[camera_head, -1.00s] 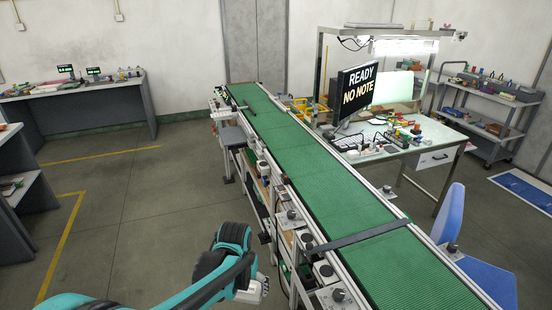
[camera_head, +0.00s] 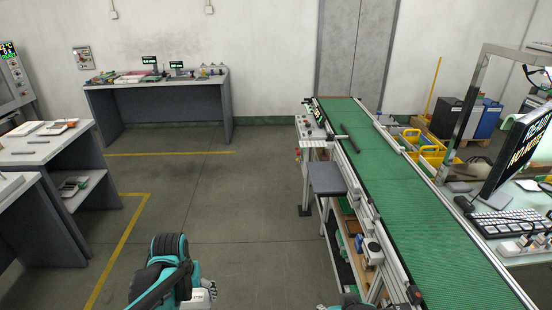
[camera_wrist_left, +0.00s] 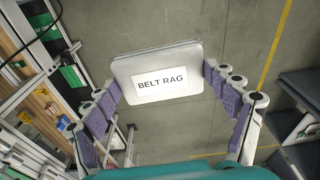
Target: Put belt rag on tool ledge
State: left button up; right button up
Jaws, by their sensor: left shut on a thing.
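In the head view my left gripper (camera_head: 203,294) is low, over the floor left of the conveyor. A dark grey ledge (camera_head: 327,179) sticks out from the conveyor's left side, ahead and to the right of that gripper. It looks bare, and I see no label naming it the tool ledge.
A workbench (camera_head: 155,85) stands at the back wall, grey shelving (camera_head: 70,190) at the left. Open floor (camera_head: 225,200) lies between.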

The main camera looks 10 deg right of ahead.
aim_at(323, 175)
jog(key=i+j+z, duration=0.15)
jog(key=i+z, duration=0.35)
jog(key=i, duration=0.15)
jog(key=i+j+z, duration=0.45)
jog(key=i, duration=0.2)
jog(key=i+j+z, duration=0.85)
jog(key=j+z, duration=0.15)
jog(key=j, duration=0.25)
jog(key=i+j+z, duration=0.25)
jog(key=j, duration=0.15)
jog(key=j+z, duration=0.25)
jog(key=j, duration=0.15)
